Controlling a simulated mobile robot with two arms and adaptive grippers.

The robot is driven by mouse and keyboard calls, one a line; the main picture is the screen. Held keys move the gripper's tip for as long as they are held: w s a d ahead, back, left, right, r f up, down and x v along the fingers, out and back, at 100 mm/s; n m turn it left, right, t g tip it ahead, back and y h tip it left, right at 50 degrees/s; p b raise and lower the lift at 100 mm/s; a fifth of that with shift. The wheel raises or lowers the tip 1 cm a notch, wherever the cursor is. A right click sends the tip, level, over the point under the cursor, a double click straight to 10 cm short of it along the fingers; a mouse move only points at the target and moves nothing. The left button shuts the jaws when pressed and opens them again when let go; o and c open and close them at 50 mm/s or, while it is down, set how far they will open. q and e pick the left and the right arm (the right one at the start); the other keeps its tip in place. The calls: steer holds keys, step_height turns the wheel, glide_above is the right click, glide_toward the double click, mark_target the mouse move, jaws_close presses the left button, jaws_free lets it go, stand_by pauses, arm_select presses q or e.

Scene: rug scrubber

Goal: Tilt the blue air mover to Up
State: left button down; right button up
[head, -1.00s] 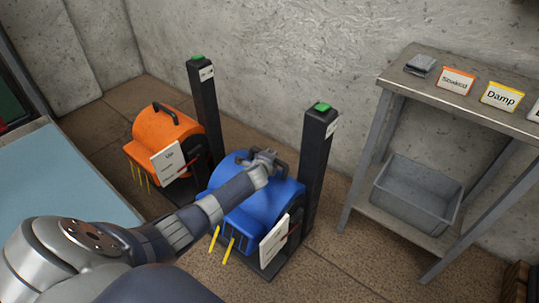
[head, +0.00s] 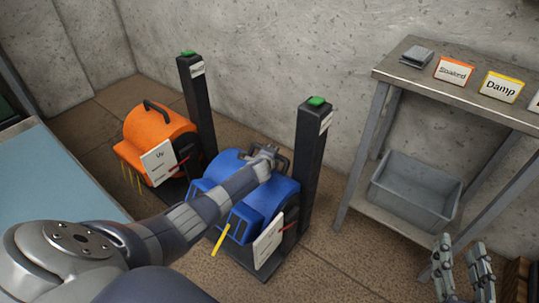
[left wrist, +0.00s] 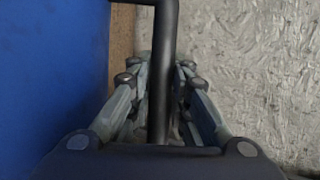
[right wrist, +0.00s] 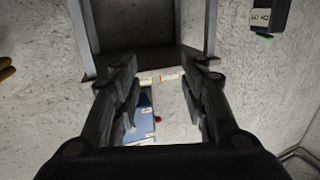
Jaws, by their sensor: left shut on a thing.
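The blue air mover (head: 226,196) stands on a dark base in front of a black post with a green top (head: 311,150). Its white label card (head: 268,243) is on its right side with a red pointer (head: 290,226); the card's text is too small to read. My left gripper (head: 266,157) is shut on its black handle (head: 284,165). In the left wrist view the handle bar (left wrist: 163,75) runs between the fingers, beside the blue housing (left wrist: 45,70). My right gripper (head: 466,268) is open and empty at the lower right, apart from the mover.
An orange air mover (head: 158,128) with its own post (head: 197,105) stands to the left. A metal table (head: 450,85) with "Soaked" and "Damp" cards and a grey bin (head: 415,190) below is at the right. A light-blue surface (head: 60,190) is at the left.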

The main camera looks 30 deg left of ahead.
arm_select(q)
steer(key=shift+w+f, duration=0.2)
steer(key=shift+f, duration=0.05)
arm_select(e)
steer(key=shift+w+a+r+t+y, duration=0.15)
steer(key=shift+r+t, duration=0.15)
steer(key=shift+r, duration=0.3)
steer(key=shift+w+a+r+t+y, duration=0.15)
steer(key=shift+r+t, duration=0.15)
steer(key=shift+r, duration=0.3)
steer(key=shift+s+d, duration=0.1)
arm_select(q)
steer(key=c, duration=1.5)
jaws_free()
arm_select(e)
steer(key=shift+f, duration=0.1)
arm_select(q)
steer(key=shift+s+d+r, duration=0.2)
steer(key=shift+s+r, duration=0.1)
steer(key=shift+s, duration=0.3)
steer(key=v, duration=1)
steer(key=shift+s+d+r, duration=0.15)
steer(key=shift+s+r, duration=0.05)
